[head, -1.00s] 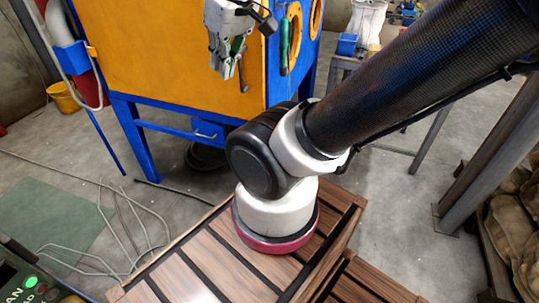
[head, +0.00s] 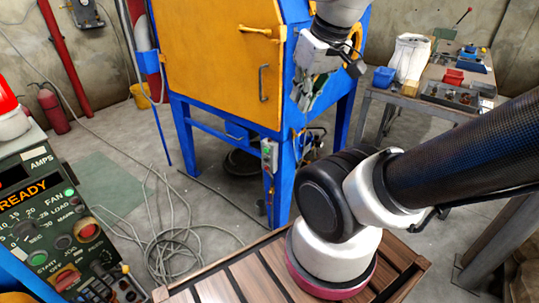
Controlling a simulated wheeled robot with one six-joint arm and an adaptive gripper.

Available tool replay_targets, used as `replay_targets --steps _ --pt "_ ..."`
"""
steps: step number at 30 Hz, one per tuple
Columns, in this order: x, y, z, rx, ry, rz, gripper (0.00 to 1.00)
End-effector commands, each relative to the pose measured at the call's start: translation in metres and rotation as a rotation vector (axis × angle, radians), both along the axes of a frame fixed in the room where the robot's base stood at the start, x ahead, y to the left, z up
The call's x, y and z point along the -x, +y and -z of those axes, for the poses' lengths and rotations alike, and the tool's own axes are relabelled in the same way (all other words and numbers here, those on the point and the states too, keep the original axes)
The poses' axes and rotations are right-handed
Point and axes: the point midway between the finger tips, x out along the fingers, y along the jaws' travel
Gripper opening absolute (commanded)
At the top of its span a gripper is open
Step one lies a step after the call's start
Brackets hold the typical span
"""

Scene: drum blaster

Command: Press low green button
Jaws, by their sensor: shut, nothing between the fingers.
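A dark control panel (head: 68,240) stands at the lower left. A green START button (head: 38,258) is low on its face, and a smaller green light or button (head: 69,193) is higher up by the FAN label. A small grey box with a greenish button (head: 267,150) is fixed at the blue cabinet's front leg. My gripper (head: 304,104) hangs at the top right of the orange door, in front of the cabinet's side, pointing down. Its fingers are shut and empty, clear of all these buttons.
The blue cabinet with an orange door (head: 222,60) fills the middle. A wooden slatted pallet (head: 225,289) lies in front. A workbench (head: 425,102) with trays stands at right. Loose cable (head: 170,250) lies on the floor. A red fire extinguisher (head: 54,110) stands at far left.

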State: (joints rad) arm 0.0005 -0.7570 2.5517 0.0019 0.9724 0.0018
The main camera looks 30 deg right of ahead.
Motion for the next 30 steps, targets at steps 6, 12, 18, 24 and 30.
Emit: replay_targets --steps 6,12,18,24,30 --pt "-0.002 0.000 0.000 -0.002 -0.002 0.002 0.00" --pt "-0.061 0.008 0.000 -0.051 -0.055 0.046 0.00" --pt "-0.191 0.022 0.021 -0.161 -0.190 0.179 0.00" --pt "-0.316 0.027 0.075 -0.260 -0.343 0.347 0.00" --pt "-0.409 0.019 0.161 -0.321 -0.502 0.521 0.00"
